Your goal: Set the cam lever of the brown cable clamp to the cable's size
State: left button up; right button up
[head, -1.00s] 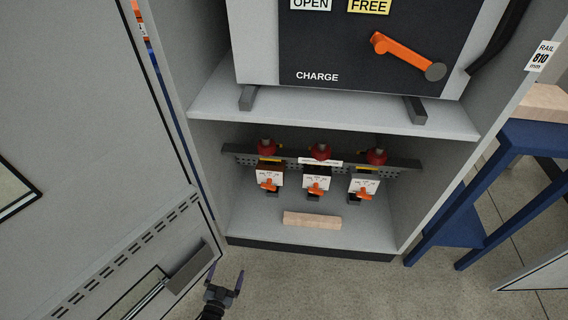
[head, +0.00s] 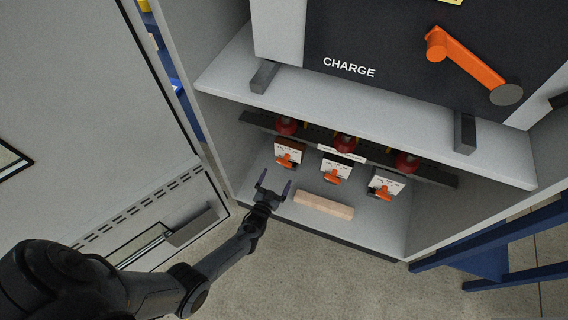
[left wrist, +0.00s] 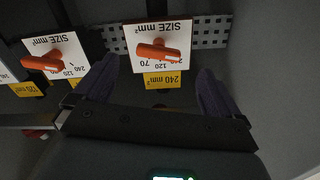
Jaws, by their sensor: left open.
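Three cable clamps stand in a row on the rail in the lower cabinet: a left clamp (head: 288,152), a middle clamp (head: 336,170) and a right clamp (head: 386,185). Each has a white size plate and an orange cam lever. I cannot tell which is brown. My left gripper (head: 274,188) is open and empty, low in front of the left clamp. The left wrist view is upside down and shows that clamp's orange lever (left wrist: 158,51) between my open fingers (left wrist: 155,88), apart from them. A yellow 240 mm² tag (left wrist: 162,79) is by it. My right gripper is out of view.
A wooden block (head: 324,204) lies on the cabinet floor in front of the clamps, right of my gripper. A shelf (head: 350,108) carrying the CHARGE unit is above. The open door (head: 90,130) is at left. The neighbouring clamp's lever (left wrist: 42,63) is close beside.

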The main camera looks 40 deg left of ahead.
aim_at(284, 163)
pick_arm(q)
jog(key=b+x, duration=0.4)
jog(key=x, duration=0.4)
jog(key=shift+w+a+f, duration=0.1)
jog(key=shift+w, duration=0.3)
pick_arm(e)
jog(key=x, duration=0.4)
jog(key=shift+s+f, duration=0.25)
pick_arm(q)
jog(key=shift+s, duration=0.15)
jog(key=shift+c, duration=0.3)
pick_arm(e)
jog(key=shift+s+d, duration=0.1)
pick_arm(q)
jog(key=c, duration=0.9)
